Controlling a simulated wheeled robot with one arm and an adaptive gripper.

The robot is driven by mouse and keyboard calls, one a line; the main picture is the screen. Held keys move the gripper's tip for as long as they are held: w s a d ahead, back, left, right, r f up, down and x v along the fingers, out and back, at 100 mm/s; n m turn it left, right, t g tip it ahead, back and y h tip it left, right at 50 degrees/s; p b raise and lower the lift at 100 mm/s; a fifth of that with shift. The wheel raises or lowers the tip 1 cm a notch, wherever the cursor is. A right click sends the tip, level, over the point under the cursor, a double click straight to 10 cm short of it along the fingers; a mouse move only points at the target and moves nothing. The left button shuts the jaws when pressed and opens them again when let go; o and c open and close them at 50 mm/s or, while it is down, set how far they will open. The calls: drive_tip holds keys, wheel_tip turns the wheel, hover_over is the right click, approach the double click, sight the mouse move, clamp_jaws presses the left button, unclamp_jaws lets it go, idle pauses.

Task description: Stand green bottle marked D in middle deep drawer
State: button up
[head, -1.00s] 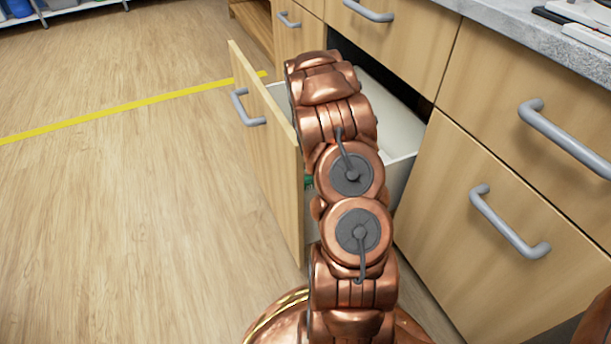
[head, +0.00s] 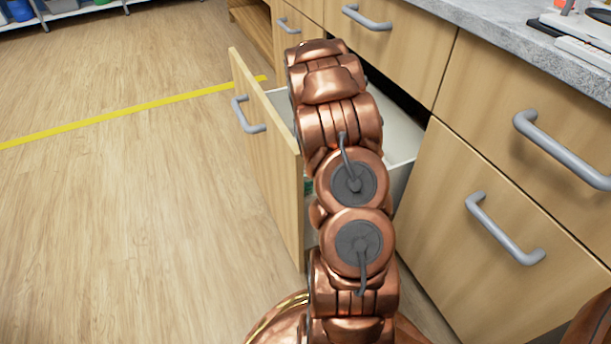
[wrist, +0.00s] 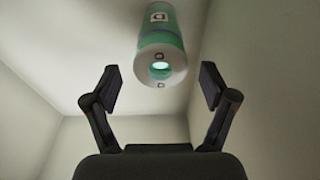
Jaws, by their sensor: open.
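The green bottle (wrist: 160,42) shows in the wrist view inside a pale-walled box space, its round pale end with a hole facing my camera. My gripper (wrist: 160,88) is open, one finger to each side of the bottle's near end, with gaps and no visible contact. In the head view the deep drawer (head: 252,140) is pulled out, and my arm hides the gripper and most of its inside. A small green patch (head: 308,186) shows beside my arm, probably the bottle.
Closed wooden drawer fronts (head: 480,215) with grey handles stand to the right. A grey worktop (head: 490,35) with items on it is at the upper right. Open wooden floor (head: 110,220) with a yellow line (head: 120,115) lies to the left.

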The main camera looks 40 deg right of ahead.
drive_tip(key=r, duration=0.4)
drive_tip(key=s+r+p, duration=0.1)
drive_tip(key=r, duration=0.1)
drive_tip(key=shift+a, duration=0.2)
drive_tip(key=shift+w, duration=0.1)
